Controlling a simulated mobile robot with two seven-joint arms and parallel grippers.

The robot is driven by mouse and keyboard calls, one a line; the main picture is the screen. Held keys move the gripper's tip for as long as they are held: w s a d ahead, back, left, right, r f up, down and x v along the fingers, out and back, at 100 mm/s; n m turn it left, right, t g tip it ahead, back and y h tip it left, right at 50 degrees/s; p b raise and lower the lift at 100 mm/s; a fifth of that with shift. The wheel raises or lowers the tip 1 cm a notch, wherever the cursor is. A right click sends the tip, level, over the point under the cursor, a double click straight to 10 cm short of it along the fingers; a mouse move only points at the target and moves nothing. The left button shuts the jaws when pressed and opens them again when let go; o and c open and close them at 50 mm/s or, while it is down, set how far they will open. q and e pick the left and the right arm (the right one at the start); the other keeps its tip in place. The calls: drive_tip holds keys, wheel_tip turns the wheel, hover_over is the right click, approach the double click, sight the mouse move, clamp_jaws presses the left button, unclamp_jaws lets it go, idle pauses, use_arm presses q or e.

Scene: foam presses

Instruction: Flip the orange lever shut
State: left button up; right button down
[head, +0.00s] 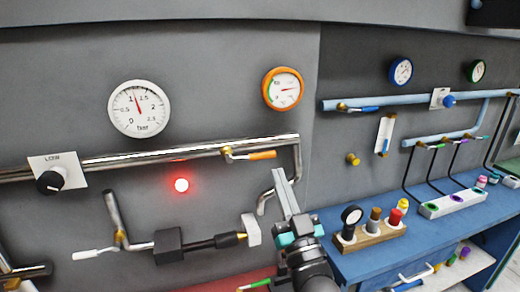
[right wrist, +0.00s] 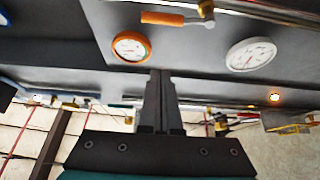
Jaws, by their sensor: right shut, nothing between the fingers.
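The orange lever (head: 262,155) sits on a brass valve (head: 228,154) on the shiny horizontal pipe. Its handle points right, lying roughly along the pipe. In the right wrist view the orange lever (right wrist: 163,18) shows near the top, beyond my fingers. My right gripper (head: 281,174) is shut and empty. In the head view its fingertips are just below and right of the lever's free end, with a small visible gap. The shut fingers also show in the right wrist view (right wrist: 160,78). My left gripper is not in view.
An orange-rimmed gauge (head: 283,89) and a white gauge (head: 139,108) hang above the pipe (head: 130,157). A red lamp (head: 181,185) glows below it. A blue bench (head: 370,262) with small bottles stands right.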

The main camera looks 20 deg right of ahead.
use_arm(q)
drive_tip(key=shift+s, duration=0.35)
use_arm(e)
drive_tip(key=shift+s, duration=0.1)
wheel_tip(320, 180, up, 5)
drive_tip(key=p, duration=0.2)
hover_over(266, 158)
drive_tip(key=s, duration=0.3)
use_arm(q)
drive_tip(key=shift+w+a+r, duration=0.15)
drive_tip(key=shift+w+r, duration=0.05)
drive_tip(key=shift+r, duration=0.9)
use_arm(e)
drive_tip(key=shift+w+a+f, duration=0.1)
drive_tip(key=shift+w+f, duration=0.1)
drive_tip(key=shift+f, duration=0.45)
drive_tip(key=shift+w+a+f, duration=0.15)
drive_tip(key=shift+f, duration=0.55)
drive_tip(key=shift+w+a+f, duration=0.1)
drive_tip(key=shift+w+f, duration=0.1)
drive_tip(key=shift+f, duration=0.45)
drive_tip(key=shift+d, duration=0.1)
